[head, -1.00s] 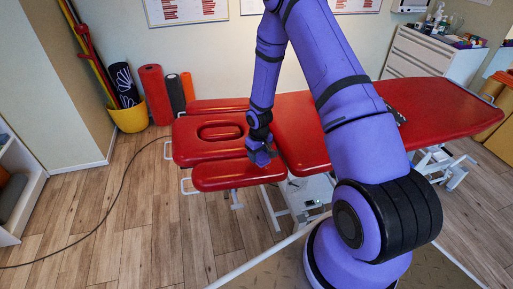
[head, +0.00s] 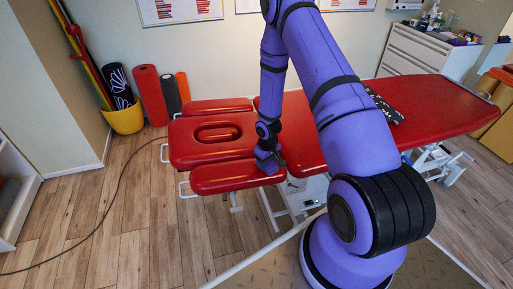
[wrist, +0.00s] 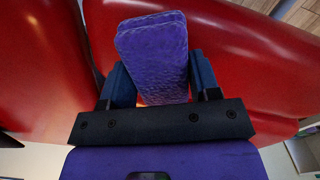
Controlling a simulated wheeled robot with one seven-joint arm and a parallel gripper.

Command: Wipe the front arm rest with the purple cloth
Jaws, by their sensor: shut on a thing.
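The front arm rest (head: 226,179) is the narrow red pad on the near side of the couch's head end in the head view. My gripper (head: 268,166) is low over its right end, close to the main red pad. In the wrist view my gripper (wrist: 160,82) is shut on the purple cloth (wrist: 152,48), a folded, textured pad standing out between the two fingers. Red upholstery lies behind the cloth. I cannot tell whether the cloth touches the arm rest. In the head view my gripper largely hides the cloth.
The red head pad (head: 190,151) with its oval hole and the far arm rest (head: 218,107) lie behind. A dark patterned item (head: 383,106) lies on the main couch pad (head: 435,105). A yellow bucket (head: 125,118) and rolled mats stand by the wall.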

